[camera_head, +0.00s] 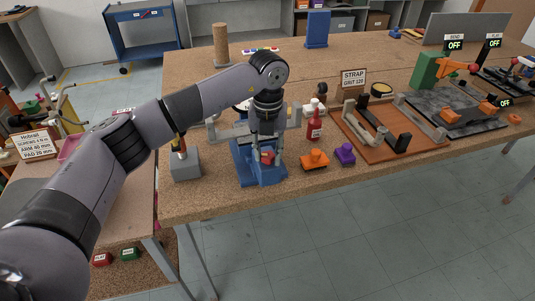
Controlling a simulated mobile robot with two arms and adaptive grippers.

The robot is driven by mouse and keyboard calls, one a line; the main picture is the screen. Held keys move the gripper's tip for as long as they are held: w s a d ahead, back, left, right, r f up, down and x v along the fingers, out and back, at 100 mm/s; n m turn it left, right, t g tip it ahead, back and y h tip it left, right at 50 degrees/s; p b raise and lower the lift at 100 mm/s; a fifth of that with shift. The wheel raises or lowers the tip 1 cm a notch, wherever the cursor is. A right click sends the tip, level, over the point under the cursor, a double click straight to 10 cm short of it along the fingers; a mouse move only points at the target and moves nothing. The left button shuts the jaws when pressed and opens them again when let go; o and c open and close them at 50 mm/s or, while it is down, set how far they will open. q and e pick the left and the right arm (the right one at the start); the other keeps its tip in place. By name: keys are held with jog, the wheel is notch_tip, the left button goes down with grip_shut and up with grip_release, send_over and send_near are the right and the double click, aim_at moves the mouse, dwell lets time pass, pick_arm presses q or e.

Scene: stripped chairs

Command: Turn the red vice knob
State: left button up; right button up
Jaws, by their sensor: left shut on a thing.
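The blue vice (262,177) stands at the front edge of the wooden workbench (220,200). Its red knob (267,157) faces the front, low on the vice. My left arm reaches in from the left, and my left gripper (266,150) points down over the vice. Its fingers are shut on the red knob and hide part of it. My right gripper is not in view.
A brown board with fixtures (372,146) lies further right. Grey floor is open in front.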

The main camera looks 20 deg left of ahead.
aim_at(269, 155)
pick_arm(q)
jog(key=n+b, duration=0.1)
jog(key=n, duration=0.5)
jog(key=shift+w+r+n, duration=0.1)
jog(key=shift+w+n, duration=0.05)
jog(key=shift+n, duration=0.15)
jog(key=n+b, duration=0.1)
jog(key=n, duration=0.4)
jog(key=shift+w+d+r, duration=0.1)
jog(key=shift+r, duration=0.1)
jog(key=o, duration=0.8)
jog(key=shift+c, duration=0.2)
jog(key=o, duration=0.4)
jog(key=shift+f, duration=0.25)
jog(key=shift+r, duration=0.1)
notch_tip(269, 155, up, 12)
jog(key=shift+f, duration=0.1)
